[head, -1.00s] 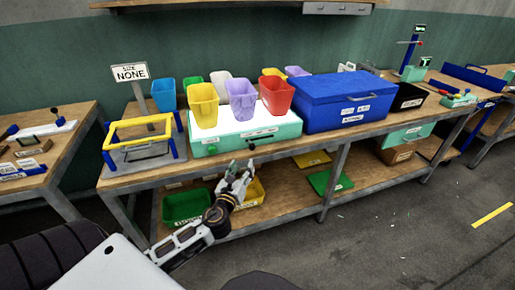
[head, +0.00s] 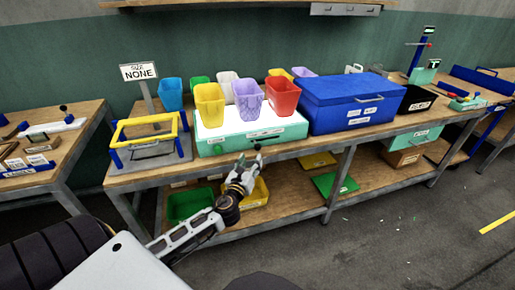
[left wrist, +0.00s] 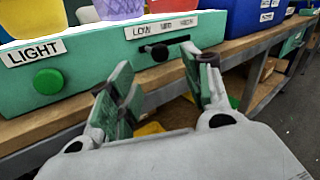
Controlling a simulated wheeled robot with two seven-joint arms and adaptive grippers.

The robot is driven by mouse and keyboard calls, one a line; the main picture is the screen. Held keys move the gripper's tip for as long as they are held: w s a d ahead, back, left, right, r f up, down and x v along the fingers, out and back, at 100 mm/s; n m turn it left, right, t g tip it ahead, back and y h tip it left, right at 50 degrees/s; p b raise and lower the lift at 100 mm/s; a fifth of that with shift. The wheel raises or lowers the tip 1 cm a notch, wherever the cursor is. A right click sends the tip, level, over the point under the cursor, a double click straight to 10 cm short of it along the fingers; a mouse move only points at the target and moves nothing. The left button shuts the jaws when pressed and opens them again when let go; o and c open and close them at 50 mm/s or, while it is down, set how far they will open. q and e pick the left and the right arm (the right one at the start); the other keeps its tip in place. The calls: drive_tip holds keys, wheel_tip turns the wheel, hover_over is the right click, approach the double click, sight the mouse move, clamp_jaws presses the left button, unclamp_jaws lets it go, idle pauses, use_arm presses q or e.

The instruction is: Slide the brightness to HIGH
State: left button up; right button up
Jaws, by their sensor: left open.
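The teal light box (head: 210,148) with a glowing white top stands on the bench and holds several coloured bins. Its front shows in the left wrist view (left wrist: 95,68), with a LIGHT label over a round green button (left wrist: 48,81). To the right, a label (left wrist: 163,26) reads LOW, MID, HIGH above a dark slot. A black slider knob (left wrist: 160,53) sticks out of the slot, left of its right end; its exact setting is hard to tell. My left gripper (left wrist: 166,72) is open and empty, its fingers on either side of the knob's line, apparently short of it. It also shows in the head view (head: 247,163). My right gripper is not in view.
A blue lidded box (head: 345,103) stands right of the light box. The bench's front edge runs below the light box, with a lower shelf holding trays (head: 185,205).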

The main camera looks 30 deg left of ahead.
sight(256, 149)
use_arm(q)
drive_tip(key=shift+x, duration=4.15)
drive_tip(key=shift+w+a, duration=0.15)
drive_tip(key=shift+w, duration=0.55)
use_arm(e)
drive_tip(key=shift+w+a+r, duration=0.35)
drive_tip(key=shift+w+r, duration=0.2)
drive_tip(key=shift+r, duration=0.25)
use_arm(q)
clamp_jaws()
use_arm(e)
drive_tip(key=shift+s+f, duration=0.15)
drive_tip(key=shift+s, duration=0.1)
